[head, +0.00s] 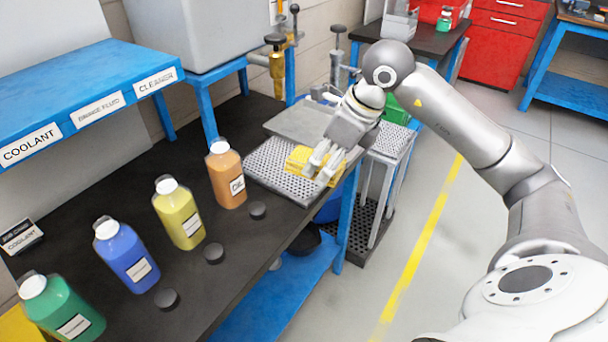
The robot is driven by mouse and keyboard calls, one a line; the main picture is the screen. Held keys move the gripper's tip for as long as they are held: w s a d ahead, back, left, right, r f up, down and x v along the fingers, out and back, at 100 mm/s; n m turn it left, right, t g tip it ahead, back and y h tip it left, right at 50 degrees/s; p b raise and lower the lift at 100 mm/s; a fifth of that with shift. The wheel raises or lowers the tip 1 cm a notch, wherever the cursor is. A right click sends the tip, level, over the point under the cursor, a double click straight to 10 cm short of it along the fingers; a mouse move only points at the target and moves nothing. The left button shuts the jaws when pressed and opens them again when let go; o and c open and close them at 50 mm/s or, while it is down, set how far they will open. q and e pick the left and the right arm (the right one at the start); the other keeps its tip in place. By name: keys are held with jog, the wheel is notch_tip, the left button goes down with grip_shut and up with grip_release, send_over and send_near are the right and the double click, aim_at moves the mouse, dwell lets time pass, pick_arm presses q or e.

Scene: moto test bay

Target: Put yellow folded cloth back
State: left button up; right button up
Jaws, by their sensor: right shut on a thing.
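The yellow folded cloth (300,156) is on or just above the grey perforated tray (268,168) near the far end of the black bench. My right gripper (322,168) reaches down over the tray from the right and is shut on the cloth. Its fingers cover the cloth's right part. I cannot tell whether the cloth touches the tray. My left gripper is not in view.
Orange (226,175), yellow (179,213), blue (126,256) and green (62,308) bottles stand along the bench (235,245), with black caps (214,254) near its front edge. A blue labelled shelf (75,85) overhangs the left. A perforated stand (392,140) is right of the tray.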

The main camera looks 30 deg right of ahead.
jog(key=shift+w+d+r+m, duration=0.1)
jog(key=shift+w+d+m, duration=0.2)
jog(key=shift+d+m, duration=0.3)
jog(key=w+d+f+p, duration=0.1)
jog(key=w+f, duration=0.2)
jog(key=w, duration=0.1)
jog(key=w+d+f+p, duration=0.1)
jog(key=w+f, duration=0.1)
jog(key=w, duration=0.2)
jog(key=w+d+f+p, duration=0.1)
jog(key=w+d+f, duration=0.1)
jog(key=w+f, duration=0.1)
jog(key=shift+w+d+f+p, duration=0.1)
jog(key=shift+w+f+p, duration=0.25)
jog(key=shift+w, duration=0.15)
jog(key=shift+w+d+f, duration=0.15)
jog(key=shift+w+f, duration=0.3)
jog(key=shift+f, duration=0.2)
notch_tip(320, 180, down, 2)
jog(key=shift+f+p, duration=0.2)
jog(key=shift+p, duration=0.6)
jog(key=shift+f, duration=0.25)
jog(key=shift+f+h, duration=0.1)
jog(key=shift+h, duration=0.2)
